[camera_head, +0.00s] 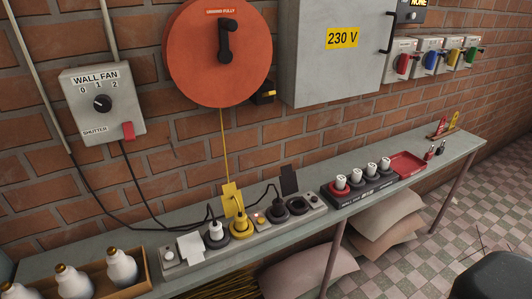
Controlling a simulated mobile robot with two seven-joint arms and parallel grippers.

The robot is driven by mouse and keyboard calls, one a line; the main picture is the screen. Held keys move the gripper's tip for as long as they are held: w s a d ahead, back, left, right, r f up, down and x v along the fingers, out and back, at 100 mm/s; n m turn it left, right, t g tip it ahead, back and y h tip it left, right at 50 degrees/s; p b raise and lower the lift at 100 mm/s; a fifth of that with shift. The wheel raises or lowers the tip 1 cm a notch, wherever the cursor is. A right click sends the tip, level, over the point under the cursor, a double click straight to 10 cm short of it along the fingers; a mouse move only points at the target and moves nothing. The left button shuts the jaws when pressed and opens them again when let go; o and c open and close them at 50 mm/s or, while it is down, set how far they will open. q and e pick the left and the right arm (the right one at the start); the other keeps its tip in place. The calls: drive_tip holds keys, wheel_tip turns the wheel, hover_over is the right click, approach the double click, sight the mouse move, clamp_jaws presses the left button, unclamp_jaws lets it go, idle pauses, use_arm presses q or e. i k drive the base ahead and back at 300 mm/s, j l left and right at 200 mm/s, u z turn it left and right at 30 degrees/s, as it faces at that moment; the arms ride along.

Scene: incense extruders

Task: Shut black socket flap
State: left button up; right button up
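The black socket flap (289,180) stands raised against the wall side of a grey socket strip (256,237) on the bench. Below it is a dark round socket (298,205) that looks empty. A black plug (277,206) with a cable sits just left of that socket. A yellow flap (230,197) also stands raised, behind a yellow plug (240,223). A pale flap (190,247) lies near the strip's left end, beside a white plug (215,230).
The narrow bench (440,149) runs along a brick wall. A box with several white-topped knobs (357,175) and a red tray (407,163) stand right of the strip. A wooden crate of bulb-shaped bottles (122,267) stands left. Cables loop behind the strip.

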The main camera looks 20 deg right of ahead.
sight(288, 178)
drive_tip(key=l, duration=0.9)
drive_tip(key=l+u, duration=0.1)
drive_tip(key=l, duration=0.75)
drive_tip(key=k+l, duration=0.15)
drive_tip(key=l, duration=0.7)
drive_tip(key=i+u, duration=0.05)
